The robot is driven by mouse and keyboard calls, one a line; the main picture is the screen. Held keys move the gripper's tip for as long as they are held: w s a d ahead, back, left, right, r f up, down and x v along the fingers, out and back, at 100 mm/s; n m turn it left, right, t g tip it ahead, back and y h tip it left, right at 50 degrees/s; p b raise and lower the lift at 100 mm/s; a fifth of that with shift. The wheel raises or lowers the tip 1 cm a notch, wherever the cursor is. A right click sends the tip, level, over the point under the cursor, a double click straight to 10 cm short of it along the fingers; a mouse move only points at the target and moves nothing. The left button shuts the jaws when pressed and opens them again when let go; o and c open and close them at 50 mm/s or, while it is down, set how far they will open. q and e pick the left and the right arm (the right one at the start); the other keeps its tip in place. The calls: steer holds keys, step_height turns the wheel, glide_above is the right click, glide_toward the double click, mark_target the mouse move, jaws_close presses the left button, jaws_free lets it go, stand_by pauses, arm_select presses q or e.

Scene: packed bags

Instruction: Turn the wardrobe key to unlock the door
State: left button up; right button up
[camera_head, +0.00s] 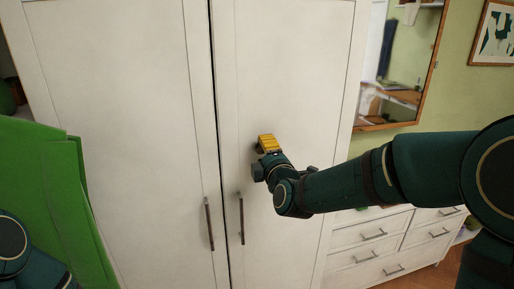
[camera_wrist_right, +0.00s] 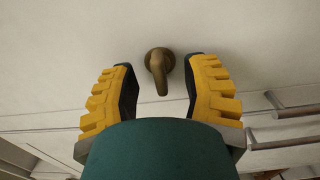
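The white wardrobe (camera_head: 120,120) has two tall doors with a dark gap between them. My right gripper (camera_head: 266,142) is at the right door, above its bar handle (camera_head: 241,218). In the right wrist view, a brass key (camera_wrist_right: 159,70) sticks out from the white door face. The yellow-padded fingers of my right gripper (camera_wrist_right: 159,92) are open, one on either side of the key, with a gap on both sides. The key is hidden in the head view. Of my left arm, only a part shows at the lower left; its gripper is not in view.
A second bar handle (camera_head: 209,224) is on the left door. A green item (camera_head: 55,190) stands at the left. A white chest of drawers (camera_head: 385,245) is to the right of the wardrobe, below a wood-framed mirror (camera_head: 436,50).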

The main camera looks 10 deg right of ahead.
jaws_close()
steer(key=n+p, duration=0.2)
steer(key=n, duration=0.2)
steer(key=shift+r, duration=0.15)
steer(key=shift+n+p, duration=0.65)
steer(key=shift+n, duration=0.25)
